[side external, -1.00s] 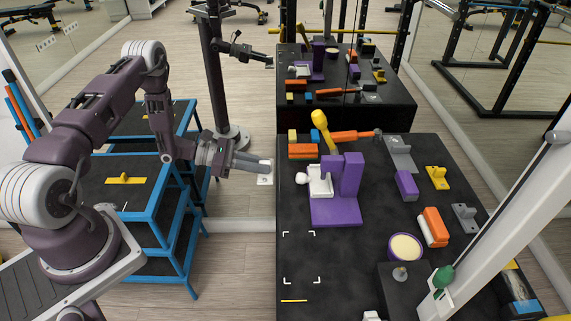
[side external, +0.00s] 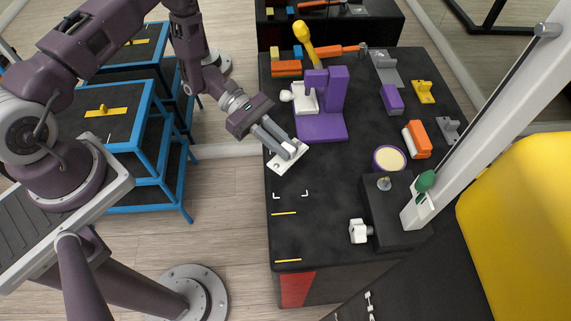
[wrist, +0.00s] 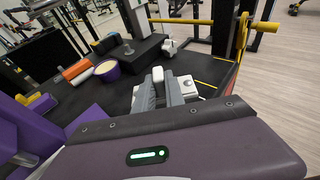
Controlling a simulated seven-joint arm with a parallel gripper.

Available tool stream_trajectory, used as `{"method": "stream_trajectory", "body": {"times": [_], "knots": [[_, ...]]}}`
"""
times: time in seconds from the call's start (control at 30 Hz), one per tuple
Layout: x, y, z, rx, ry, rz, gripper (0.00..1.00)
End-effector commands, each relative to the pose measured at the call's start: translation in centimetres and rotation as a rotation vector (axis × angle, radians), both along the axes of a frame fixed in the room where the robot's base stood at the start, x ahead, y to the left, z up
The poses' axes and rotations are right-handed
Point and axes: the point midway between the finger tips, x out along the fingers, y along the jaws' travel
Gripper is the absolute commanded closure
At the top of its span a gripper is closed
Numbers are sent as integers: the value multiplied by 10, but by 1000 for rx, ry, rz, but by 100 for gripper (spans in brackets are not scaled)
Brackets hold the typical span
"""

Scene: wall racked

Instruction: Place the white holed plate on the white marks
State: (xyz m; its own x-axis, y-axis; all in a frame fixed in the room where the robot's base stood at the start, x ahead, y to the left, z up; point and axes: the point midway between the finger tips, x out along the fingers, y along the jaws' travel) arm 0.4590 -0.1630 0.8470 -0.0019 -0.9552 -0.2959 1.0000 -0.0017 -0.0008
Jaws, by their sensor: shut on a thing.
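My gripper (side external: 288,149) is shut on the white holed plate (side external: 279,165) over the left side of the black table. The plate is flat and tilted in the picture, with a hole near its lower left end. Its height above the table is hard to tell. Two white corner marks (side external: 305,194) show just below the plate. The other marks are hidden behind the plate and gripper. In the wrist view, my gripper (wrist: 170,92) has white parts of the plate showing between and beside its fingers.
A purple stand (side external: 320,128) with a white part is close at the upper right. A purple-rimmed round pot (side external: 389,159) and a dark block (side external: 395,215) stand to the right. Yellow lines (side external: 284,213) lie on clear table below the marks.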

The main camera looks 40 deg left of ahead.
Motion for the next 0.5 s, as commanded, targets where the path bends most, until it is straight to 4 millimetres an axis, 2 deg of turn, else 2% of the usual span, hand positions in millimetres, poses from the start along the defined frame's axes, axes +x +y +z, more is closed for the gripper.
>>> {"method": "stream_trajectory", "body": {"times": [0.3, 0.5], "knots": [[0, 0, -59, -1, -1, 2, 100], [1, 0, -64, -1, -2, 4, 100]]}}
